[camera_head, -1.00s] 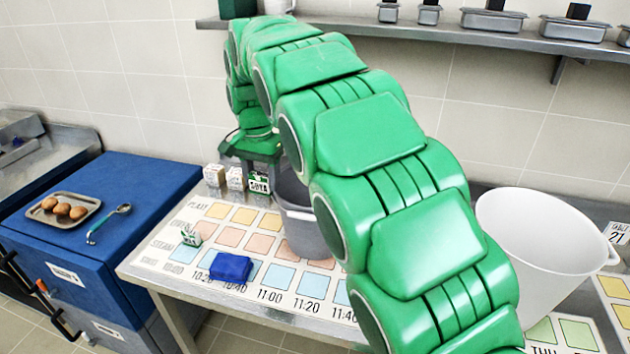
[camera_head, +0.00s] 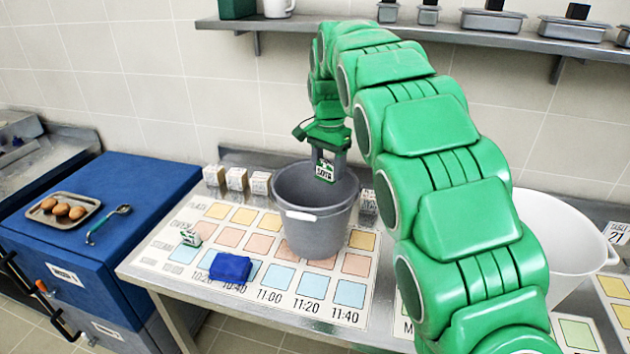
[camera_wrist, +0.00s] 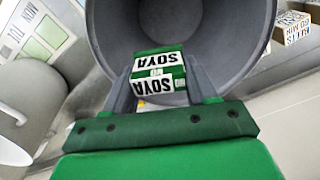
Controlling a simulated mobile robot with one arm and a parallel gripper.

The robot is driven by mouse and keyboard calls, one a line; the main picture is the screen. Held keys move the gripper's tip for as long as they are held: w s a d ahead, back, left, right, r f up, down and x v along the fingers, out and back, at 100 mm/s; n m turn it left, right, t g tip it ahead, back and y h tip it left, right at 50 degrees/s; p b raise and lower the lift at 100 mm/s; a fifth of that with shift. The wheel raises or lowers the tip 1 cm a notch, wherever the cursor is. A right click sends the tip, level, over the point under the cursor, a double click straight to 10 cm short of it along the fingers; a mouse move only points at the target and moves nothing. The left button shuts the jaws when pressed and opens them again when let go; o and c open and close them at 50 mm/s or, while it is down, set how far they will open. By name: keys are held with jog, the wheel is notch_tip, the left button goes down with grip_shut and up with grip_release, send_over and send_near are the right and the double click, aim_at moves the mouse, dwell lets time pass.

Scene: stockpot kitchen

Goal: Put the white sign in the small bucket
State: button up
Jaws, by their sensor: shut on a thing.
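The white sign (camera_head: 325,172), a small white block with green parts and the word SOYA, is held between the fingers of my gripper (camera_head: 327,160). It also shows between the fingers in the wrist view (camera_wrist: 157,70). The small bucket (camera_head: 318,236) is grey and stands upright on the printed table mat. My gripper points down over the bucket's open mouth. The dark inside of the bucket (camera_wrist: 238,35) lies behind the sign in the wrist view. I cannot tell whether the sign's lower edge is below the rim.
Several small white printed blocks (camera_head: 236,179) stand along the table's back edge, one right of the bucket (camera_head: 368,201). A blue cloth-like item (camera_head: 230,267) and a green-white block (camera_head: 191,237) lie on the mat. A large white bucket (camera_head: 572,225) stands right, partly behind my arm.

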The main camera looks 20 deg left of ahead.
notch_tip(320, 180, down, 22)
jog(key=shift+r, duration=0.2)
dwell(0.8)
jog(key=shift+f, duration=0.15)
jog(key=o, duration=0.8)
jog(key=shift+c, duration=0.2)
notch_tip(320, 180, up, 12)
